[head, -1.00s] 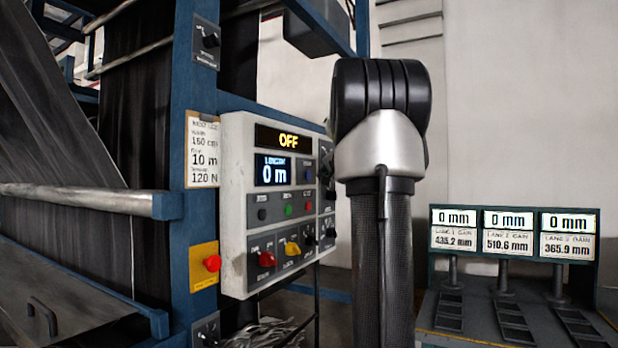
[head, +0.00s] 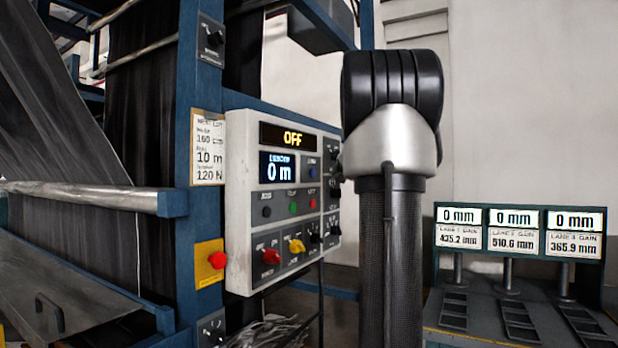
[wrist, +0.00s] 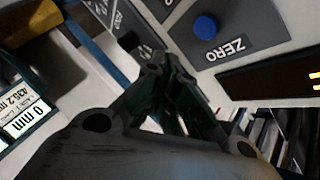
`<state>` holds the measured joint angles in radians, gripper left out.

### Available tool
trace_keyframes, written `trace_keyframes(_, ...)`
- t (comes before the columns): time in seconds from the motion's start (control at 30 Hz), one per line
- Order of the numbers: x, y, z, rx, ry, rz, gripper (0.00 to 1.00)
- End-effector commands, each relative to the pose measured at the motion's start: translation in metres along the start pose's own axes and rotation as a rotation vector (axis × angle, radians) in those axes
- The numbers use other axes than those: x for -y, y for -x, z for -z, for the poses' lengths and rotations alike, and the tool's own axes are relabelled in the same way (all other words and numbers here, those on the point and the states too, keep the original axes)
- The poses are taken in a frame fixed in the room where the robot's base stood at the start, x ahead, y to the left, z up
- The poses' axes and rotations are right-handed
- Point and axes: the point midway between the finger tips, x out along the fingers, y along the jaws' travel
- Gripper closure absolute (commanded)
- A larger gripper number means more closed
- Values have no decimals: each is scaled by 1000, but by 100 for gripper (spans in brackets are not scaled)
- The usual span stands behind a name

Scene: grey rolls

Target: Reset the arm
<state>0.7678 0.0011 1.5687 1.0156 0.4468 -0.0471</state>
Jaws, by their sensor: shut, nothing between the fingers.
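My gripper (wrist: 165,75) shows in the wrist view with its dark fingers together and nothing between them. It points toward a light grey panel with a blue button (wrist: 206,27) marked ZERO. I cannot tell how far the fingertips are from that panel. In the head view my upright arm, with a black joint cap and silver collar, stands in the middle; the gripper does not show there.
A control panel (head: 241,205) on a blue frame (head: 187,110) reads OFF and 0 m, left of my arm. A red button (head: 217,260) sits on a yellow plate. Dark fabric (head: 60,120) hangs at left. Three 0 mm displays (head: 513,219) stand above a bench at right.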

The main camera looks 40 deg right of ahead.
Motion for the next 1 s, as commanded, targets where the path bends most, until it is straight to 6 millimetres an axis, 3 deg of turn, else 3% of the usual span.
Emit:
trace_keyframes(0.33, -3, 1, -7, 34, 13, -9, 100)
trace_keyframes(0.43, -34, 2, -31, 120, 57, -78, 100)
trace_keyframes(0.5, -69, 12, -58, 209, 103, -155, 100)
trace_keyframes(0.57, -96, 33, -91, 307, 163, -224, 100)
trace_keyframes(0.67, -127, 80, -158, 493, 295, -316, 100)
trace_keyframes(0.8, -161, 159, -240, 740, 515, -405, 100)
trace_keyframes(0.9, -188, 223, -289, 899, 713, -442, 100)
trace_keyframes(1.0, -214, 279, -322, 1013, 928, -435, 100)
